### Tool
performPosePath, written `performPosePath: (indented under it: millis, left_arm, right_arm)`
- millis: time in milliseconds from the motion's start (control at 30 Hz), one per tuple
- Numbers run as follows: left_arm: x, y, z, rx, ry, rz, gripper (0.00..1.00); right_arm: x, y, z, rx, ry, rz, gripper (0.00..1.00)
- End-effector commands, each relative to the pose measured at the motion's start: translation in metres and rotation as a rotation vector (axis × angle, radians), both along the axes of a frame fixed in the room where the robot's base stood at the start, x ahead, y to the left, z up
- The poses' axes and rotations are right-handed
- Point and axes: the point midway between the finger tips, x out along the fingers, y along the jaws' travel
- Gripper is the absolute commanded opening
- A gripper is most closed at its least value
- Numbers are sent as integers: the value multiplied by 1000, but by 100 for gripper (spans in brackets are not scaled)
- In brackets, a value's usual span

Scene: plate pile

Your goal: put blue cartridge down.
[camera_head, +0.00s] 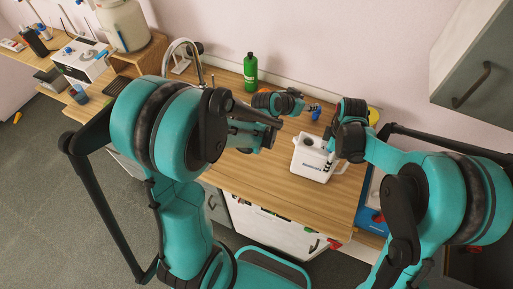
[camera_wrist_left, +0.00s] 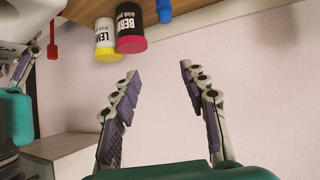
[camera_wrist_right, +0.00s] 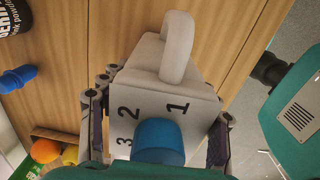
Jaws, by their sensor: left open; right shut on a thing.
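My right gripper (camera_head: 331,152) is at the right side of a white box (camera_head: 312,158) in the head view. In the right wrist view its fingers (camera_wrist_right: 158,135) flank the blue cartridge (camera_wrist_right: 160,140) in front of a white face numbered 1, 2 and 3 (camera_wrist_right: 150,103); a white handle (camera_wrist_right: 177,45) stands out behind. The exact finger contact is hard to see. My left gripper (camera_head: 308,107) reaches over the counter beyond the box, and its fingers (camera_wrist_left: 158,72) are apart and empty. Another small blue thing (camera_wrist_right: 18,78) lies on the wood.
The wooden counter (camera_head: 260,185) is partly clear at front. A green bottle (camera_head: 250,72) and a tap (camera_head: 183,45) stand at the back. Lemon (camera_wrist_left: 106,38) and berry (camera_wrist_left: 130,28) drink powder cans stand close to the grippers. A wall cupboard (camera_head: 478,60) hangs at right.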

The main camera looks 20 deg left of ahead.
Motion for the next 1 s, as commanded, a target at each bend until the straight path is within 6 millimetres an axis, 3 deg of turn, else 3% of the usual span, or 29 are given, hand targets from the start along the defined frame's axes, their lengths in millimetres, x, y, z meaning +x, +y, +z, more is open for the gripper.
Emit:
performPosePath:
  millis: [100, 300, 500, 700, 900, 967, 1000]
  left_arm:
    - [-36, 5, 22, 11, 53, 27, 44]
    - [-99, 17, 46, 33, 139, 86, 44]
    - [-167, 32, 55, 60, 217, 161, 44]
    - [-227, 49, 52, 87, 281, 239, 44]
    - [-261, 60, 45, 103, 314, 291, 44]
    - [-265, 61, 44, 107, 319, 299, 55]
    - [-268, 62, 44, 108, 321, 302, 55]
  right_arm:
    - [0, 0, 0, 1, 0, 0, 28]
    - [0, 0, 0, 1, 0, 0, 28]
    - [0, 0, 0, 1, 0, 0, 28]
    - [0, 0, 0, 1, 0, 0, 28]
    - [0, 0, 0, 0, 0, 0, 28]
    - [0, 0, 0, 0, 0, 0, 28]
    - [0, 0, 0, 0, 0, 0, 28]
